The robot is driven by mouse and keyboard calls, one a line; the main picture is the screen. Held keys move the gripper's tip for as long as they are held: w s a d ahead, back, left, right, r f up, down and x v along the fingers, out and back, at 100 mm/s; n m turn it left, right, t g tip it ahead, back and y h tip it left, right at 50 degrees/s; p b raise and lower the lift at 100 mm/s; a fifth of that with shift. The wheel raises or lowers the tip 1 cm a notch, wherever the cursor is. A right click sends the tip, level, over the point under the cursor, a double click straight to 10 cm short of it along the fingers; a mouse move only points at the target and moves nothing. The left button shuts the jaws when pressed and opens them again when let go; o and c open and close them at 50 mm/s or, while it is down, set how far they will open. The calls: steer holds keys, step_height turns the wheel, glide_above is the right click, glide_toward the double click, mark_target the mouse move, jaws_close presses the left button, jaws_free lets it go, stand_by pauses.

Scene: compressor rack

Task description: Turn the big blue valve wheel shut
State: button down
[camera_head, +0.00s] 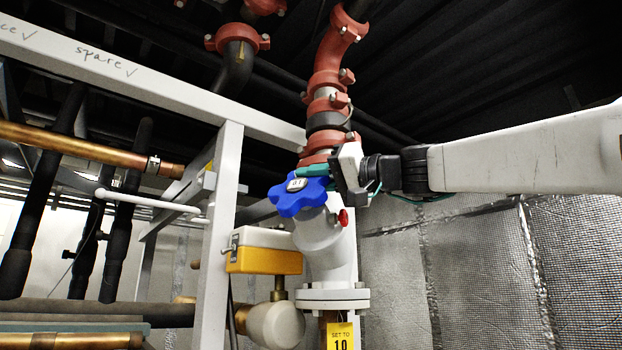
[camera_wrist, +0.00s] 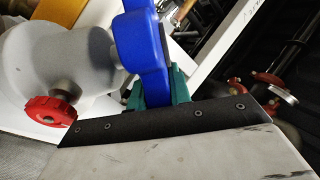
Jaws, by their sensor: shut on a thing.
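The big blue valve wheel (camera_head: 298,197) is a lobed handwheel with a small white label on its hub. It sits on a grey valve body (camera_head: 328,240) in the middle of the head view. My gripper (camera_head: 318,172) comes from the right and its teal fingers are at the wheel's upper right rim. In the wrist view the blue wheel (camera_wrist: 147,50) stands edge-on, with a teal finger (camera_wrist: 174,84) against it; my gripper is shut on the rim. The far finger is mostly hidden behind the wheel.
A small red knob (camera_head: 343,217) sticks out of the valve body just below my gripper. A yellow and white box (camera_head: 264,250) is at lower left. A white frame post (camera_head: 222,210) stands left of the wheel. Red-clamped pipe (camera_head: 326,85) rises above. A yellow tag (camera_head: 340,336) hangs below.

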steer(key=shift+s+d+f+m+t, duration=0.15)
steer(key=shift+m+t, duration=0.35)
steer(key=shift+t, duration=0.45)
steer(key=shift+s+d+f+m+t, duration=0.15)
steer(key=shift+m+t, duration=0.35)
steer(key=shift+t, duration=0.4)
steer(key=shift+s+d+f+m+t, duration=0.15)
steer(key=shift+m+t, duration=0.35)
steer(key=shift+t, duration=0.45)
steer(key=shift+m+t, duration=0.3)
steer(key=shift+t, duration=0.1)
steer(key=c, duration=1.3)
jaws_free()
steer(key=v, duration=0.7)
steer(key=shift+s+d+f, duration=0.15)
steer(key=shift+s+d, duration=0.05)
steer(key=shift+s, duration=0.15)
